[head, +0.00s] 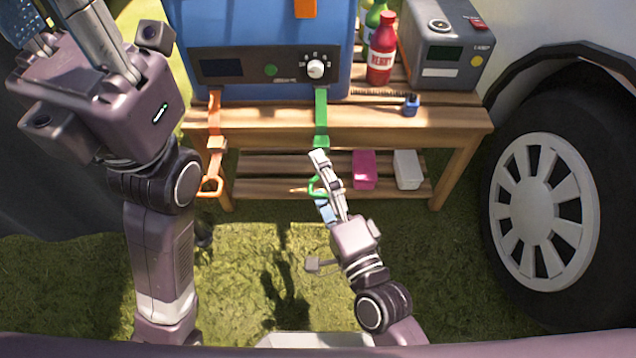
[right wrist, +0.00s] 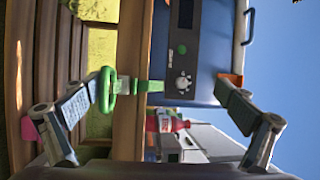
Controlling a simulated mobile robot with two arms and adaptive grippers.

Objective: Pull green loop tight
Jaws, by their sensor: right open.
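The green loop (head: 318,187) hangs at the lower end of a green strap (head: 321,118), which comes down from the front of the blue box (head: 340,85) over the table edge. My right gripper (head: 322,186) is open at the loop, in front of the lower shelf. In the right wrist view, its fingers are wide apart, and the green loop (right wrist: 107,95) overlaps the left fingertip. I cannot tell whether the finger is through the loop or only beside it.
An orange strap with a loop (head: 209,186) hangs to the left. The wooden table (head: 440,118) also holds a red bottle (head: 381,50) and a grey device (head: 440,50). Pink (head: 364,168) and white (head: 407,170) blocks sit on the lower shelf. A vehicle wheel (head: 540,212) stands at right.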

